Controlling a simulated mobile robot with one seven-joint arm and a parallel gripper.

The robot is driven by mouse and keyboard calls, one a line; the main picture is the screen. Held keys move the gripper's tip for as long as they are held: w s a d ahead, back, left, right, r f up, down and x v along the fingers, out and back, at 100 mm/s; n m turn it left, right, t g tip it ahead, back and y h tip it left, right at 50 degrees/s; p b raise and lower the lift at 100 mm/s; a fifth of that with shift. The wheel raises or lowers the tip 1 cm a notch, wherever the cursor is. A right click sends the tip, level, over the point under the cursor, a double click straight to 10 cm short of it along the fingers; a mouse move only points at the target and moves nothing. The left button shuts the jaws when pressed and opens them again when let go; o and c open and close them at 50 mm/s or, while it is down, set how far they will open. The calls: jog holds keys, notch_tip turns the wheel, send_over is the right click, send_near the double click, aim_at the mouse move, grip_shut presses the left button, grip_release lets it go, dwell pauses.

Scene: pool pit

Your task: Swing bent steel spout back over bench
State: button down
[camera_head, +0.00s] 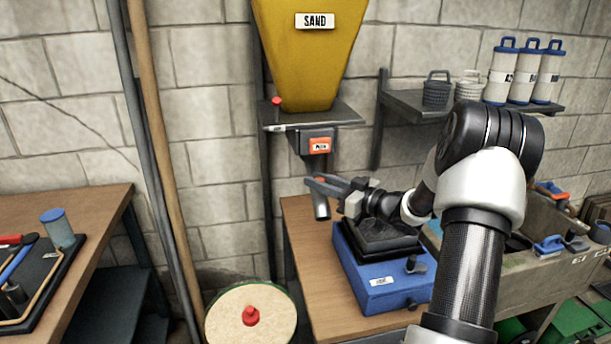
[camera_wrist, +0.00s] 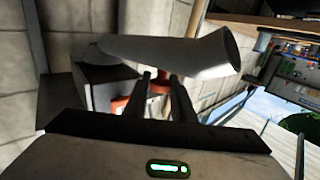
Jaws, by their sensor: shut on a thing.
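The bent steel spout (camera_head: 321,207) hangs below the yellow sand hopper (camera_head: 308,60), with its open mouth pointing down beside the blue machine on the bench (camera_head: 298,222). In the wrist view the grey spout (camera_wrist: 175,52) lies across the picture, its mouth at the upper right. My gripper (camera_head: 319,182) reaches in from the right at the spout. Its two dark fingers (camera_wrist: 162,82) are shut on a small red knob (camera_wrist: 153,76) at the spout. The fingers hide part of the knob.
A blue machine (camera_head: 382,282) with a black top stands on the bench under my arm. A shelf (camera_head: 410,104) with canisters is at the upper right, above a stone sink (camera_head: 520,262). A round lid with a red knob (camera_head: 251,316) stands at the front.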

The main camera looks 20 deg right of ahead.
jog(key=shift+s+d+n+g+y+p, duration=0.1)
jog(key=shift+d+n+g+y+p, duration=0.2)
jog(key=shift+d+n+g+y, duration=0.4)
jog(key=shift+d, duration=0.2)
jog(key=c, duration=1.5)
grip_release()
jog(key=shift+c, duration=0.2)
jog(key=p+v, duration=0.1)
jog(key=v, duration=1.6)
jog(key=shift+s+f, duration=0.25)
jog(key=shift+f, duration=0.05)
jog(key=shift+w, duration=0.1)
